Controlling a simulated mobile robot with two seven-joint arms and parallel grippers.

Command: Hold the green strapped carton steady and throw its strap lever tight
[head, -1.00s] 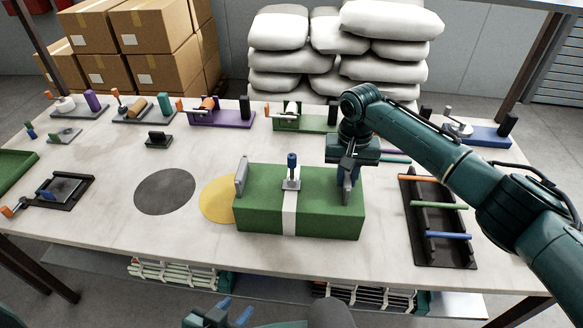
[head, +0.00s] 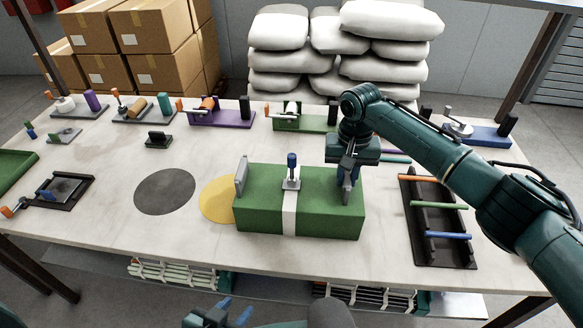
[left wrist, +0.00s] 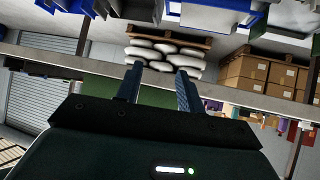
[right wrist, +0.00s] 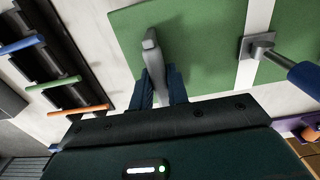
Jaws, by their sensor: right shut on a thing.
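The green carton (head: 330,212) sits on the table, with a white strap (head: 289,221) around its middle. The strap lever (head: 292,168), with a blue grip, stands upright on a metal base on top of the carton; it also shows in the right wrist view (right wrist: 285,62). A grey handle stands at each end of the carton: the left handle (head: 241,177) is free. My right gripper (right wrist: 161,88) is shut on the right handle (right wrist: 152,55). My left gripper (head: 230,314) is open and empty, low in front of the table, away from the carton.
A yellow disc (head: 217,199) partly under the carton and a dark disc (head: 165,191) lie to its left. A black rack (head: 422,245) with coloured rods stands at the right. Several fixtures, including a purple one (head: 230,117), line the back.

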